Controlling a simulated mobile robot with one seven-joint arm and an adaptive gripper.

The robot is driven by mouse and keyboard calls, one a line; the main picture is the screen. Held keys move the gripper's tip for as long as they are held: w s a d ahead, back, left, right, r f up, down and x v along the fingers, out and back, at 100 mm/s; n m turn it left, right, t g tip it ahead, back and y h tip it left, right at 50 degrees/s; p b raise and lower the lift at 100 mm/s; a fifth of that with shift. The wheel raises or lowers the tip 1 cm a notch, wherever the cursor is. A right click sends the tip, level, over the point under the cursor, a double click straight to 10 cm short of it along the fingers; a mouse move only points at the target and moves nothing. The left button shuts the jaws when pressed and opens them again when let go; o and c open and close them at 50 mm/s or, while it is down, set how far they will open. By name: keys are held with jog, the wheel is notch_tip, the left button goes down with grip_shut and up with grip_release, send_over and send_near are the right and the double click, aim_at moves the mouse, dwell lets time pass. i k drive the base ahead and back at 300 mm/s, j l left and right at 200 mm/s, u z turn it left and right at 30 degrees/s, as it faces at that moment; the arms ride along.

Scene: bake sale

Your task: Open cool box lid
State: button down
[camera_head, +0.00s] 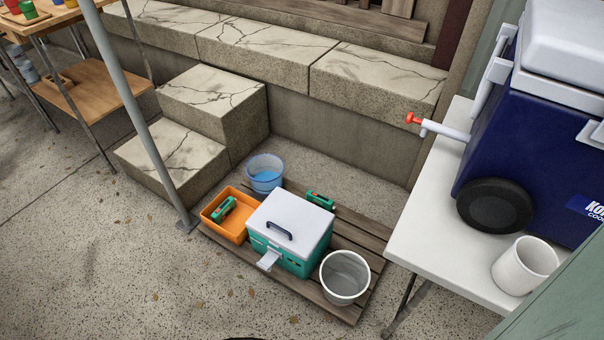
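A small teal cool box (287,260) with a white lid (290,219) stands on a wooden pallet on the ground. The lid is shut and has a dark handle (279,230) on top. A white latch flap (269,260) sticks out at its front. A second, larger blue cool box (530,150) with a white lid (568,42), a wheel and a red-tipped tap stands on a white table at the right. Its lid looks shut, and its right part is cut off by the picture edge. My gripper is not in view.
The pallet (330,304) also holds an orange tray (237,203) with a green item, a blue-tinted bucket (265,173), a grey bucket (345,275) and another green item (320,201). A grey pole (140,110) stands left. A white mug (524,266) is on the table (440,250). Front-left ground is clear.

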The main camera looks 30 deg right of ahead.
aim_at(293, 224)
jog(key=z, duration=0.75)
jog(key=j+z, duration=0.1)
jog(key=j, duration=0.45)
jog(key=k, duration=0.05)
